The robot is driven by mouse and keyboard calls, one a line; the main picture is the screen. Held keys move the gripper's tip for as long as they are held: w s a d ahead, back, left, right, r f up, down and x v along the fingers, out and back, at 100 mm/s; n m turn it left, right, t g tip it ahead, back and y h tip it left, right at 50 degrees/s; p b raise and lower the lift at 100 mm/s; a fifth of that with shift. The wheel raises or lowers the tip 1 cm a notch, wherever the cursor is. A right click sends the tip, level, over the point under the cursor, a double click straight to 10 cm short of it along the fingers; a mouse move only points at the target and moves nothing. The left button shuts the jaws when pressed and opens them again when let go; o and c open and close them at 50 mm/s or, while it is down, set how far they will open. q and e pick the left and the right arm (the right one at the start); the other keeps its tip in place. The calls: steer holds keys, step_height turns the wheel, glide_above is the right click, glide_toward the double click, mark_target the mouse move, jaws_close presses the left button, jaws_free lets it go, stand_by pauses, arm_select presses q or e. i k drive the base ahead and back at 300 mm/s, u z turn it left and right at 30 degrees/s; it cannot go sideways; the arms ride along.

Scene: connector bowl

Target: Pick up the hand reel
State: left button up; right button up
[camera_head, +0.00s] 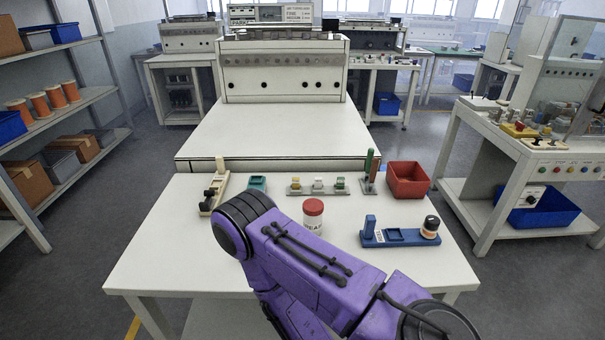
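A small blue stand (399,238) lies on the right of the white table, with an upright blue post at its left end. A short round reel-like piece (430,227) with a black top and a pale body with an orange band sits at its right end. This looks most like the hand reel, but I cannot be sure. My purple arm crosses the lower middle of the view and hides part of the table. No gripper shows, and nothing is seen touching the reel-like piece.
A jar with a red lid (313,215) stands behind my arm. A red bin (408,180), a green upright piece (370,171), a connector strip (318,186), a teal block (257,183) and a beige stand (214,190) line the back. The table's front left (170,265) is clear.

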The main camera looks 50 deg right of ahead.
mark_target(371, 237)
steer(key=u, duration=1.25)
steer(key=k, duration=1.8)
steer(key=z, duration=1.45)
